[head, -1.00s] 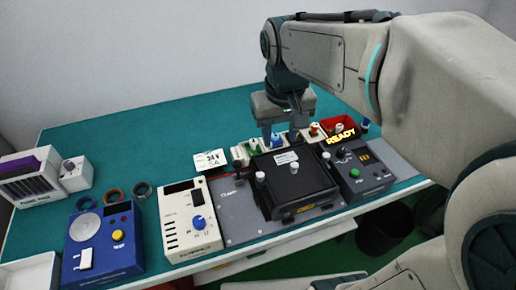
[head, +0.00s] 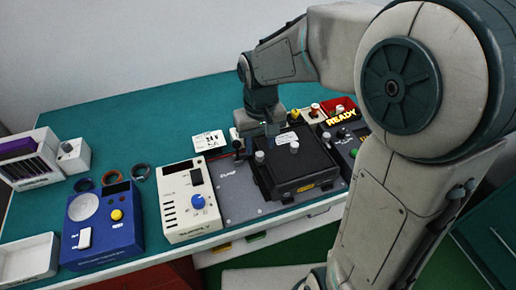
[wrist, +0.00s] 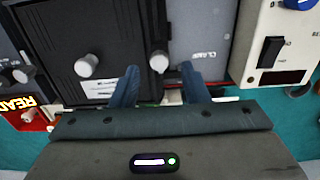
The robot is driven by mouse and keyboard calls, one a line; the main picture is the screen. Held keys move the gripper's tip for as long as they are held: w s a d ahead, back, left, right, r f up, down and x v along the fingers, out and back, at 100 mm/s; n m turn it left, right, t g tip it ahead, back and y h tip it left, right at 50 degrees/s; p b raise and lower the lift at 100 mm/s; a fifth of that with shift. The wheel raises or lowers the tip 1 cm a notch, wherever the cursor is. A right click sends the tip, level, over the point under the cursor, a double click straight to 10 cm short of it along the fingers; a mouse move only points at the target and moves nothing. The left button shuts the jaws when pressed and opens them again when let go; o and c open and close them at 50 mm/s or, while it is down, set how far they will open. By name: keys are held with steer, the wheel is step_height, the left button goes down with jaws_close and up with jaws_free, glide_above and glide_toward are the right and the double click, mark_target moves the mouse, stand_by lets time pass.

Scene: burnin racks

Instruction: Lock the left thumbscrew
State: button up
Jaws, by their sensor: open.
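The black module (head: 300,170) sits on the grey plate and carries two pale thumbscrews on its top. The left thumbscrew (head: 259,156) stands up in the head view, and the right one (head: 294,147) is beside it. My gripper (head: 255,138) is over the module's back left part, just behind the left thumbscrew. In the wrist view, whose left and right are swapped, my gripper (wrist: 160,86) has its two blue fingers apart. The left thumbscrew (wrist: 159,63) shows just beyond the gap between the fingertips, and the right one (wrist: 86,66) is outside it. I cannot tell whether anything touches.
The white supply box (head: 188,210) with a blue knob stands left of the plate. A box with a lit READY sign (head: 342,118) is at the right, near a red bin. A 24 V card (head: 208,140) lies behind. The teal table's back left is clear.

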mark_target(259, 155)
steer(key=shift+f, duration=1.45)
